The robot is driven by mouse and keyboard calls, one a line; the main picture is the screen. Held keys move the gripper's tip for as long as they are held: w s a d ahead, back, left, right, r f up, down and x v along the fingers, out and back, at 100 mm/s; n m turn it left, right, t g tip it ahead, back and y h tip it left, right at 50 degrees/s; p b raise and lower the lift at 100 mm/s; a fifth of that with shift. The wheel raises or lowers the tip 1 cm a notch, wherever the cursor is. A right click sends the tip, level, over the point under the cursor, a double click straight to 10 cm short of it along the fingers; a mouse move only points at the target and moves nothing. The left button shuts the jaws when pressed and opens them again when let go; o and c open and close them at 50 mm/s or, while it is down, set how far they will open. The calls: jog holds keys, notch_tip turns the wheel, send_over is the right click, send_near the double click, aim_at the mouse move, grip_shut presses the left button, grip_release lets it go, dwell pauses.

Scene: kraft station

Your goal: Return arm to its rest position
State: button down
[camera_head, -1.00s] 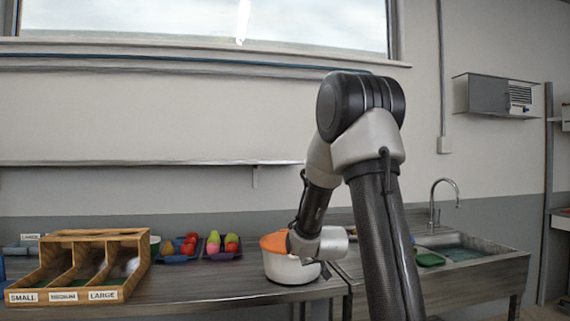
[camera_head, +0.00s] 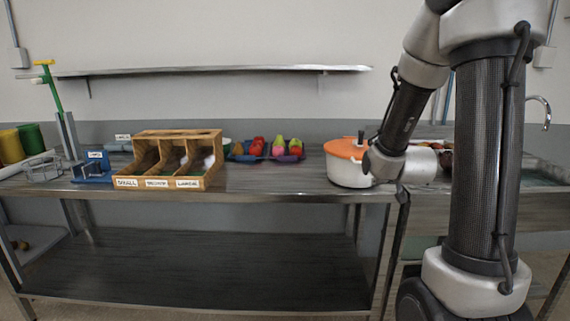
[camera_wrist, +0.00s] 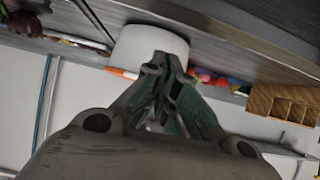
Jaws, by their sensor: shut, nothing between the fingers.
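My arm (camera_head: 410,110) stands at the right of the head view, bent down over the counter, its wrist beside a white pot (camera_head: 345,173) with an orange lid (camera_head: 346,149). In that view my gripper's fingers are hidden. In the wrist view my gripper (camera_wrist: 165,65) is shut and empty. The white pot (camera_wrist: 135,45) shows behind the fingertips there, and the picture is upside down. I cannot tell the gap between fingers and pot.
A wooden three-compartment box (camera_head: 160,170) labelled by size stands on the metal counter (camera_head: 265,180). Small trays (camera_head: 265,157) of coloured items sit right of it. A blue holder (camera_head: 92,170) and wire rack (camera_head: 42,170) are at left. A wall shelf (camera_head: 210,71) runs above.

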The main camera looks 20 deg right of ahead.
jog(key=s+a+f+g+y, duration=0.2)
jog(key=s+a+f+g, duration=0.2)
jog(key=s+f+g, duration=0.45)
jog(key=s+a+r+n, duration=0.1)
jog(key=s+a+r, duration=0.1)
jog(key=s+r, duration=0.3)
jog(key=s+a+r+n+y, duration=0.1)
jog(key=s+a+r, duration=0.2)
jog(key=s+r, duration=0.3)
jog(key=s+a+r+n+t, duration=0.1)
jog(key=s+a+r, duration=0.2)
jog(key=s+r, duration=0.3)
jog(key=shift+s+a, duration=0.2)
jog(key=shift+s, duration=0.9)
